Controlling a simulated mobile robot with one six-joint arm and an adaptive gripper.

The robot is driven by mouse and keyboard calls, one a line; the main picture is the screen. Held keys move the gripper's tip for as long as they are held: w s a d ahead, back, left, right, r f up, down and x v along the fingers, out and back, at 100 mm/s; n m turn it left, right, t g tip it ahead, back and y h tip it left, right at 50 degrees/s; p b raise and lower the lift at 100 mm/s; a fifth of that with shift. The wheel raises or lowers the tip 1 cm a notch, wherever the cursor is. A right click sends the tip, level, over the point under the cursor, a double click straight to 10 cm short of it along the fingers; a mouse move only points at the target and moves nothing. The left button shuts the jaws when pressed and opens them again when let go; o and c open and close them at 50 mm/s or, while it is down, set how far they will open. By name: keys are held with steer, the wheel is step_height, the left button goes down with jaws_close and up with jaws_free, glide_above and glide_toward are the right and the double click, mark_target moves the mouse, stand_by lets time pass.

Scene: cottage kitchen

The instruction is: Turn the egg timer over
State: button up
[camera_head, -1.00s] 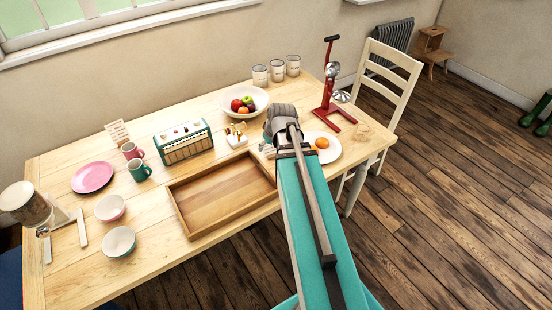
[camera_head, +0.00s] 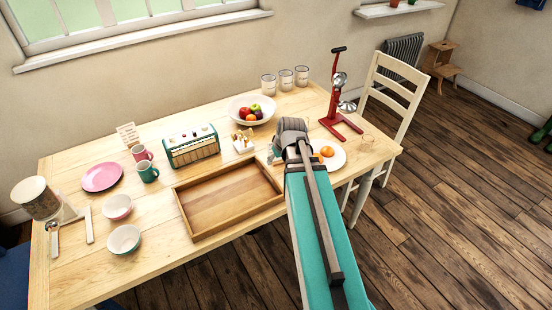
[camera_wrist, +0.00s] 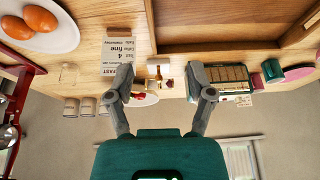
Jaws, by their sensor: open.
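No egg timer can be told for certain. A small white-based item with wooden and amber parts (camera_head: 243,143) stands on the table behind the tray. It may be or include the timer. It also shows in the wrist view (camera_wrist: 160,73), lined up between my fingertips but beyond them. My gripper (camera_wrist: 159,82) is open, with nothing between its fingers. In the head view my gripper (camera_head: 275,152) is over the table, right of that item, and my arm hides part of the table there.
The wooden tray (camera_head: 228,202) is in front, the green radio (camera_head: 192,146) left, the fruit bowl (camera_head: 235,112) behind. To the right are a plate with orange items (camera_head: 334,163) and a red stand (camera_head: 341,125). A printed card (camera_wrist: 119,52) lies near my gripper.

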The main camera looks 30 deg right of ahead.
steer(key=s+a+g, duration=0.2)
steer(key=s+a, duration=0.1)
steer(key=a, duration=0.7)
steer(key=s+a+f+g, duration=0.1)
steer(key=s+a, duration=0.3)
steer(key=a, duration=0.5)
steer(key=shift+s+a+f+g, duration=0.2)
steer(key=shift+a+g, duration=0.15)
steer(key=shift+g, duration=0.35)
steer(key=shift+c, duration=0.2)
steer(key=shift+c, duration=0.6)
steer(key=shift+d, duration=0.1)
